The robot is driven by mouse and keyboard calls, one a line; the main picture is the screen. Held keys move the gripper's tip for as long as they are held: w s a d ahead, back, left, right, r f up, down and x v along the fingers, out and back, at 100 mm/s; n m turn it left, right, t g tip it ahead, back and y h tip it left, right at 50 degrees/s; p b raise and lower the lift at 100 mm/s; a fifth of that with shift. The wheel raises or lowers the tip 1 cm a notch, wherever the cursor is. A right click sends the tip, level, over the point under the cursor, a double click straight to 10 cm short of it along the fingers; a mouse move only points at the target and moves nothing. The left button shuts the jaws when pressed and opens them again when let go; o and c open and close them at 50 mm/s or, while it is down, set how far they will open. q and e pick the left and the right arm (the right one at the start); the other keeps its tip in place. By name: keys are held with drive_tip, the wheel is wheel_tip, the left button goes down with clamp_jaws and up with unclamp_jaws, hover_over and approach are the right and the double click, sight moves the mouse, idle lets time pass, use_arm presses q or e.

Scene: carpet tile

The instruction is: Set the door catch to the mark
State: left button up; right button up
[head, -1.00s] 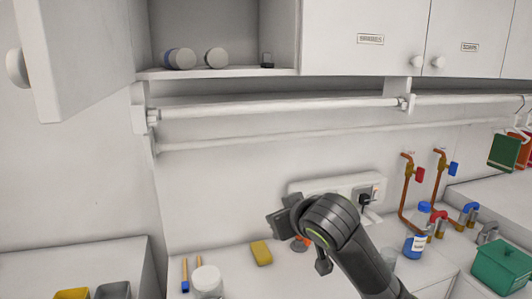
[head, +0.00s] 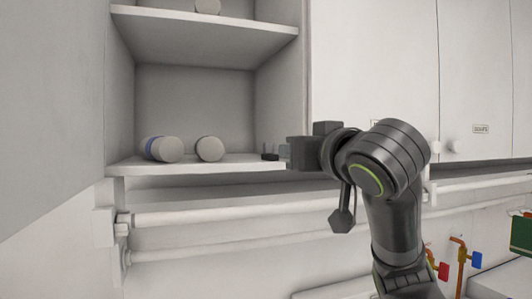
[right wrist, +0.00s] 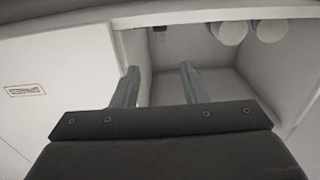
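A small dark fitting (head: 269,151), likely the door catch, sits at the right front of the lower shelf (head: 195,165) in the open wall cupboard. It also shows dark near the top of the right wrist view (right wrist: 160,33). No mark on it can be made out. My right gripper (head: 283,153) is raised at the cupboard's front right edge, close beside the fitting. In the right wrist view its two fingers (right wrist: 158,82) are apart with nothing between them. Contact with the fitting cannot be told. My left gripper is not in view.
Two pale cylinders (head: 164,149) (head: 209,149) lie on the lower shelf left of the fitting. An open door panel (head: 50,90) stands at the left. Closed cupboard doors (head: 380,60) are at the right. A rail (head: 220,212) runs below the cupboard.

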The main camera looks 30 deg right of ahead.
drive_tip(key=b, duration=0.2)
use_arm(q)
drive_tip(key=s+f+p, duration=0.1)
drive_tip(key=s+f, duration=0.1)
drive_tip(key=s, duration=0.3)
use_arm(e)
drive_tip(key=p, duration=0.4)
approach(269, 148)
drive_tip(key=x, duration=0.5)
drive_tip(key=shift+d+r, duration=0.1)
drive_tip(key=shift+d, duration=0.05)
drive_tip(key=p+x, duration=0.2)
drive_tip(key=x, duration=0.3)
drive_tip(key=shift+w, duration=0.1)
drive_tip(key=shift+w+f, duration=0.2)
drive_tip(key=shift+w, duration=0.15)
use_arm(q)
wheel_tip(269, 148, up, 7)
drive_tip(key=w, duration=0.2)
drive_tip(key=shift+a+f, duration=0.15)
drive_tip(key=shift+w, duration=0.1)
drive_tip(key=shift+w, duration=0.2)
use_arm(e)
clamp_jaws()
